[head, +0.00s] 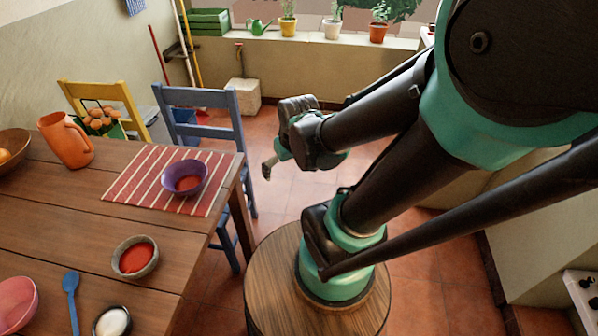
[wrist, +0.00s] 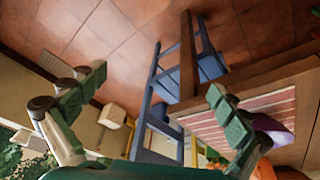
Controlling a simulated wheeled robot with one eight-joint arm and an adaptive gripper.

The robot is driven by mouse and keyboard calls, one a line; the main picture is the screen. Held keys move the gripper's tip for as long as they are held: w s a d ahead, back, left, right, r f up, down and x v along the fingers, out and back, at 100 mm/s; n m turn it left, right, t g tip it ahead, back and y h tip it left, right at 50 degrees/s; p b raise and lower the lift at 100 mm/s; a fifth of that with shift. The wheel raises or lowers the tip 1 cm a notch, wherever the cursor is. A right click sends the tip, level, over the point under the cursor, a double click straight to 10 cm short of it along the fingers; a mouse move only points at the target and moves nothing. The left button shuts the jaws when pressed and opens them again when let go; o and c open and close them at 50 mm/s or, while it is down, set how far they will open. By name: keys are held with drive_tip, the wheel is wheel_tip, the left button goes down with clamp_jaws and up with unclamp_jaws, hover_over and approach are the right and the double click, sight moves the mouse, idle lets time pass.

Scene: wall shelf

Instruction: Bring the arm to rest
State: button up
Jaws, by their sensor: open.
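My arm reaches from the right side of the head view across the floor space beside the table. My gripper (wrist: 157,84) is open and empty in the wrist view, its two green fingers spread wide apart. In the head view most of it is hidden behind my arm, and only a fingertip (head: 268,168) shows near the blue chair (head: 205,125). The blue chair also shows between the fingers in the wrist view (wrist: 170,85), apart from them as far as I can tell.
The wooden table (head: 60,225) at left bears a striped mat (head: 135,180), a purple bowl (head: 184,178), an orange jug (head: 66,139), a bowl of red food (head: 135,257) and a blue spoon (head: 72,290). A yellow chair (head: 110,95) stands behind. Potted plants line the sill (head: 310,42). Tiled floor (head: 420,265) is open.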

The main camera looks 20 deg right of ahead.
drive_tip(key=shift+s+d+f+m, duration=0.25)
drive_tip(key=shift+s+d+m, duration=0.15)
drive_tip(key=shift+d+m, duration=0.35)
drive_tip(key=shift+s+d+f+m, duration=0.25)
drive_tip(key=shift+s+d+m, duration=0.25)
drive_tip(key=shift+d, duration=0.3)
drive_tip(key=shift+w, duration=0.15)
